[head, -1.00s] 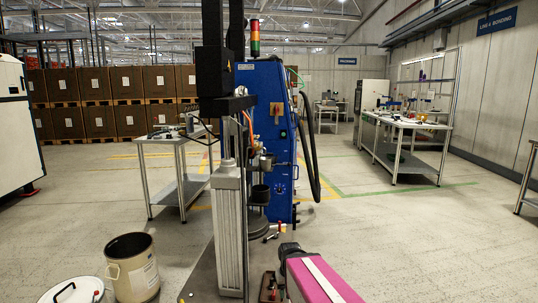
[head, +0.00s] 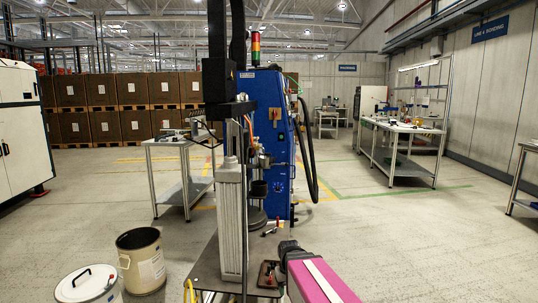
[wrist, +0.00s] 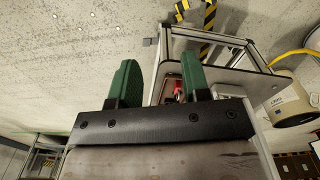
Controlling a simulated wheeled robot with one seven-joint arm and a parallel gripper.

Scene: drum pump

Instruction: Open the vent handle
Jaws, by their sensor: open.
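My gripper (wrist: 158,84) has two green fingers, spread apart with nothing held between them. Beyond the fingers, in the wrist view, a small red part (wrist: 178,90) shows through the gap against a dark tray on a plate; the fingers look apart from it. In the head view the drum pump has a pale metal column (head: 230,222) in front of a blue cabinet (head: 265,150). A small red-tipped part (head: 279,224) lies low beside the column. I cannot tell which part is the vent handle.
An open pail (head: 141,262) and a white lidded drum (head: 88,284) stand at the lower left. A dark tray (head: 266,283) sits on the pump's base plate. Workbenches (head: 184,150) flank the pump.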

